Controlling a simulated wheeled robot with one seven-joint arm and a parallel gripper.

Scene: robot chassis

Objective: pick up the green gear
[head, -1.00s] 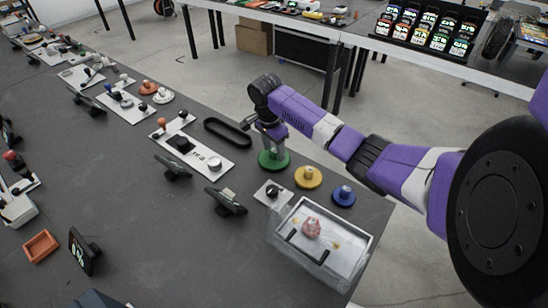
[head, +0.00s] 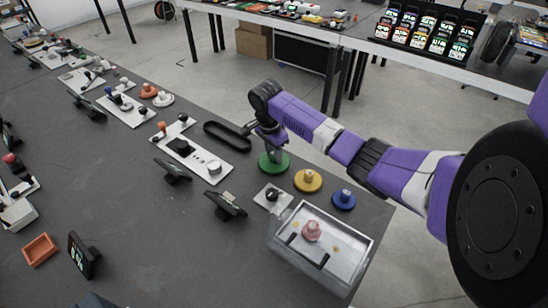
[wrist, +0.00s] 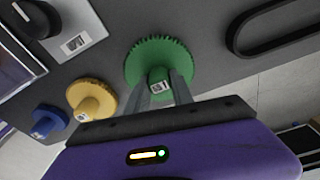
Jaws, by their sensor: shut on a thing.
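The green gear (head: 273,167) shows near the far edge of the dark table in the head view, beneath my gripper (head: 271,148). The wrist view also shows the green gear (wrist: 172,55), a toothed disc with a raised hub that has a small label on it. My gripper (wrist: 160,86) is shut on the gear's hub, with one finger on each side. The gear's lower side is hidden, so I cannot tell whether it touches the table.
A yellow gear (head: 308,180) and a blue gear (head: 343,198) stand close by on the right. A clear-walled box (head: 330,272) with a pink gear (head: 311,230) stands nearer. A black belt ring (head: 228,137) lies to the left, next to a white panel (head: 205,156).

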